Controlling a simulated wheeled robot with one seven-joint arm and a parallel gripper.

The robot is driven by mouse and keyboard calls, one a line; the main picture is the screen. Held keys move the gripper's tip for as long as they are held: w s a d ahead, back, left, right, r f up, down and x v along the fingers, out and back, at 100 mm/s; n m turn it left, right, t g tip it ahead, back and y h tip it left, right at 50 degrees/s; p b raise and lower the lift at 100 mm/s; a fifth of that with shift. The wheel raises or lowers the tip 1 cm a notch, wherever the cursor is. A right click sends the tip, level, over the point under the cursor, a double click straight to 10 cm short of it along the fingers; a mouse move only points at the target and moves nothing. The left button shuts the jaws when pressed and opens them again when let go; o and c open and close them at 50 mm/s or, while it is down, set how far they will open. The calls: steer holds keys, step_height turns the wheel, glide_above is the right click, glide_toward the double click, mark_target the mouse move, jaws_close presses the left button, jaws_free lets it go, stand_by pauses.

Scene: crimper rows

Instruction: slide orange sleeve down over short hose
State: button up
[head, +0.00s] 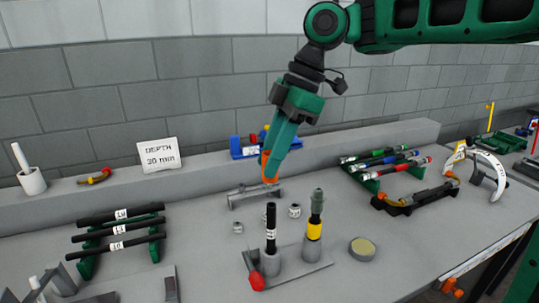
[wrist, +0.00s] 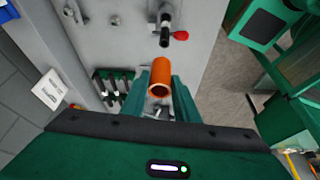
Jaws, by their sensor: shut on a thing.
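The orange sleeve (wrist: 161,72) is a short open tube between my gripper's fingers (wrist: 160,95). In the head view, a bit of the sleeve (head: 265,165) shows at the tips of my gripper (head: 270,172). My gripper is shut on it, above the bench and behind the upright hoses. A black hose with a white label (head: 270,217), likely the short hose, stands upright in a grey holder with a red knob (head: 257,281). In the wrist view this hose (wrist: 165,24) is beyond the sleeve, apart from it.
A rack of black hoses (head: 118,230) is at left, coloured hoses (head: 385,160) at right. A grey metal fixture (head: 254,194) lies below my gripper.

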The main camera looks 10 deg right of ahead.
glide_above(272, 218)
steer(key=w, duration=0.1)
steer(key=shift+w+f, duration=0.1)
steer(key=shift+f, duration=2.45)
steer(key=shift+f, duration=5.5)
